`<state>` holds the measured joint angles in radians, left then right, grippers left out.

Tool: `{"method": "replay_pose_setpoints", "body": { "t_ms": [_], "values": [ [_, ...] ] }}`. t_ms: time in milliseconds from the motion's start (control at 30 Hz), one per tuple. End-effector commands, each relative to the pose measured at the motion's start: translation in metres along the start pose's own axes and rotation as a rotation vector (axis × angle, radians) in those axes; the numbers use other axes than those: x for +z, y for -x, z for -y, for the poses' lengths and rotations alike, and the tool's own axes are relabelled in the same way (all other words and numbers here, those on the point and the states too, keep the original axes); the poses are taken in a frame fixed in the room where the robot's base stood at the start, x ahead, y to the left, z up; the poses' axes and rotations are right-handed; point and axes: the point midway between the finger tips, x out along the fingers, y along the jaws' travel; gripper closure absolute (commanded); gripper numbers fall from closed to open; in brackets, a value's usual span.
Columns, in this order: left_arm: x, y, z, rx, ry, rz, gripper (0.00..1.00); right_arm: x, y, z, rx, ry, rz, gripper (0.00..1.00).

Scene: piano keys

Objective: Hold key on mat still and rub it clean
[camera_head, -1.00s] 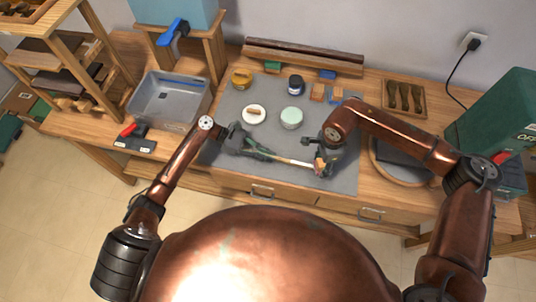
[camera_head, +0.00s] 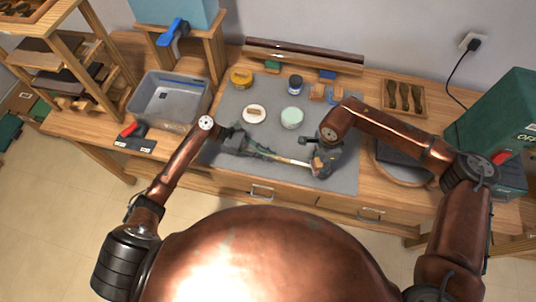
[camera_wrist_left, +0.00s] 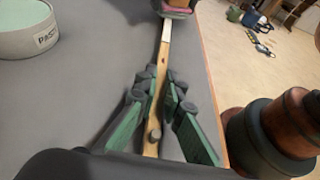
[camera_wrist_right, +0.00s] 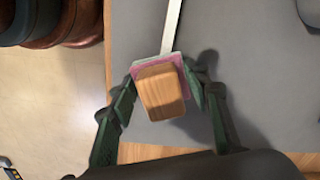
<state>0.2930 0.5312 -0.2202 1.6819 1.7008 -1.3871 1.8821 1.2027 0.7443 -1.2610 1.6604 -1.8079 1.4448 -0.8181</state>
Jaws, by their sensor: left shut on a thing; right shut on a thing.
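The key (camera_head: 290,160) is a long wooden bar with a white end part, low over the grey mat (camera_head: 345,182). My left gripper (camera_head: 262,154) is shut on its bare wooden part (camera_wrist_left: 160,78). The white part (camera_wrist_left: 167,32) points away from that gripper. My right gripper (camera_head: 318,165) is shut on a wooden block (camera_wrist_right: 162,92) with a pink and pale layer under it. This block is at the white end of the key (camera_wrist_right: 173,25) and covers its tip. Whether the layer presses on the key is hard to tell.
A grey bin (camera_head: 170,98) stands left; a round board (camera_head: 402,170) lies right.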

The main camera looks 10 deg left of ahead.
Motion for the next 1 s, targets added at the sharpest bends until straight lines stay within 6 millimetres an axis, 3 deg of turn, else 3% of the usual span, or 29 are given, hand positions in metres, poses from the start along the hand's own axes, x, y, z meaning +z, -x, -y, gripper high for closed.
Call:
{"method": "replay_pose_setpoints", "body": {
  "t_ms": [600,1000],
  "values": [
    [0.0,0.0,0.0,0.0,0.0,0.0,1.0,-0.029,-0.002,-0.014,0.001,-0.001,-0.001,0.75],
    [0.0,0.0,0.0,0.0,0.0,0.0,1.0,-0.019,0.001,-0.009,0.0,0.002,0.001,0.75]
  ]
}}
